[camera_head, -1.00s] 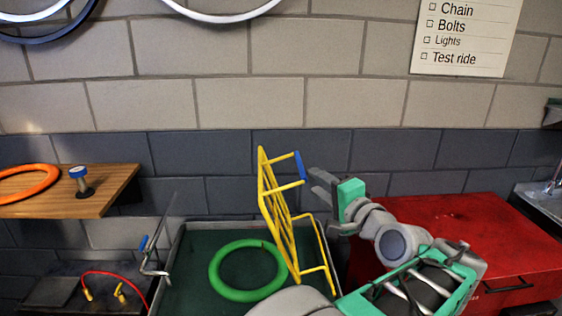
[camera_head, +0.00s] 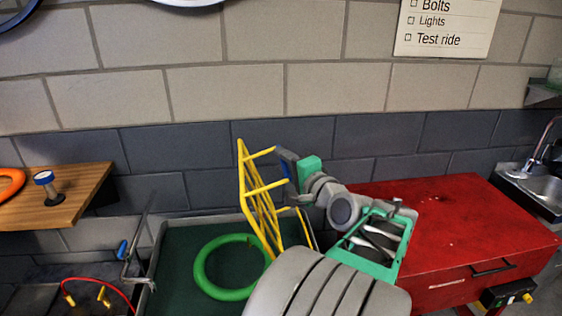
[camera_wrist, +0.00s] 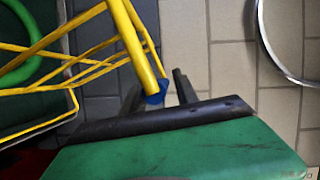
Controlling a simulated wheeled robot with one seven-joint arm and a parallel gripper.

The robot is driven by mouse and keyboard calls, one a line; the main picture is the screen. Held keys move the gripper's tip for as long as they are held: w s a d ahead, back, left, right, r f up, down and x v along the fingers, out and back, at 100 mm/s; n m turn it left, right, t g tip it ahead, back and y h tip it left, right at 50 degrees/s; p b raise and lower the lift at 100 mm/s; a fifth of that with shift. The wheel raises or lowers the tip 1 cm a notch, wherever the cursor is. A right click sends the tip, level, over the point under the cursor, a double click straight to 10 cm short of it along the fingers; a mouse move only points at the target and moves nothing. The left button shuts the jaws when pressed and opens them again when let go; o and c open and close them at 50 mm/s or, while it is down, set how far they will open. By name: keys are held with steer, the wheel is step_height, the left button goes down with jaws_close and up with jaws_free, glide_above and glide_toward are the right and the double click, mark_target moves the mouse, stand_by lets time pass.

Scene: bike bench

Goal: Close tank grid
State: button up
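The yellow tank grid (camera_head: 262,212) stands raised, tilted steeply up over the right part of the tank (camera_head: 180,262), which has a dark green inside. The grid's blue handle is mostly covered by my gripper in the head view. In the wrist view the blue handle (camera_wrist: 156,97) shows between my fingers, at the end of the yellow bars (camera_wrist: 133,40). My gripper (camera_head: 288,168) is at the handle from the right. Its fingers stand apart in the wrist view (camera_wrist: 157,92), with a gap visible beside the handle. Firm contact cannot be told.
A green ring (camera_head: 228,268) lies in the tank. A red cabinet (camera_head: 450,225) stands to the right, with a sink (camera_head: 543,185) beyond. A wooden shelf (camera_head: 75,195) and a red hose (camera_head: 98,284) are at the left. A block wall closes the back.

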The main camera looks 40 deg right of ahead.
steer(key=shift+s+a+r, duration=0.45)
steer(key=shift+s+a, duration=0.05)
steer(key=shift+a, duration=0.2)
steer(key=c, duration=0.7)
steer(key=shift+r, duration=0.1)
jaws_close()
